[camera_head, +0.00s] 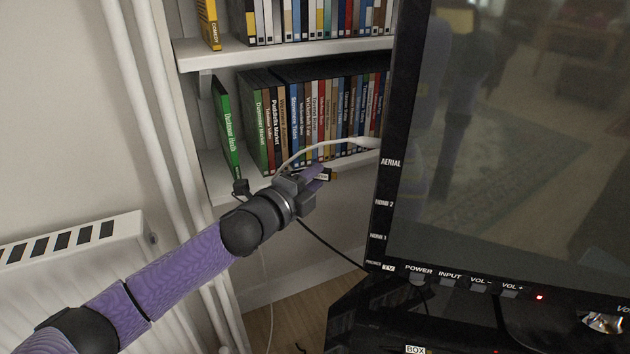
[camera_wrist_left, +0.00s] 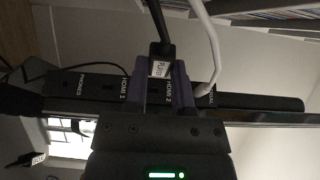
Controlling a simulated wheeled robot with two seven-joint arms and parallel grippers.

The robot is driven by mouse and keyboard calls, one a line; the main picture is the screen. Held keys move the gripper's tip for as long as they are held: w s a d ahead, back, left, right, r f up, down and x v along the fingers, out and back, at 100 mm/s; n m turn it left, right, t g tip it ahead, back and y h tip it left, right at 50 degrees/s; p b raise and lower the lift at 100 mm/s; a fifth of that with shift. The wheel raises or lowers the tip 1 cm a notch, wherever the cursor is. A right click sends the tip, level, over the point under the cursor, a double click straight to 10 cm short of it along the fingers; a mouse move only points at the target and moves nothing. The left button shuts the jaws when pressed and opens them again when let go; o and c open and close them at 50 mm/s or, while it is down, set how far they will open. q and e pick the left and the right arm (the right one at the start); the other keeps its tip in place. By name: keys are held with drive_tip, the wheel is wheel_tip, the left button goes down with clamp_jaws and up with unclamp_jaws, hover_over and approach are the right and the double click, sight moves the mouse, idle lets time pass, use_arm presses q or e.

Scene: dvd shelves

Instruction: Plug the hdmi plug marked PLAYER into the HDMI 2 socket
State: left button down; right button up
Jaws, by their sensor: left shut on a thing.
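My left gripper (camera_head: 318,174) is shut on a small black plug (camera_head: 325,176) at the left side of the television, in front of the lower shelf. In the left wrist view the plug (camera_wrist_left: 160,66) sits between the purple fingers, its black cable running up; its white label seems to start with PLAY. The television's side strip (camera_wrist_left: 98,82) shows HDMI 1 and HDMI 2 labels there; the HDMI 2 label (camera_wrist_left: 167,93) is close to the fingers. The head view also shows the HDMI 2 label (camera_head: 384,203) on the bezel. My right gripper is out of view.
A white cable (camera_head: 305,152) runs to the television near AERIAL. A shelf of cases (camera_head: 310,120) stands behind, a radiator (camera_head: 75,240) at left. A black cable (camera_head: 335,248) runs towards the television's base.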

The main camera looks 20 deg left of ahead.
use_arm(q)
drive_tip(key=d+p, duration=0.1)
drive_tip(key=d, duration=0.4)
drive_tip(key=shift+w+d, duration=0.15)
drive_tip(key=shift+d, duration=0.25)
idle(0.4)
drive_tip(key=shift+r, duration=0.1)
idle(0.6)
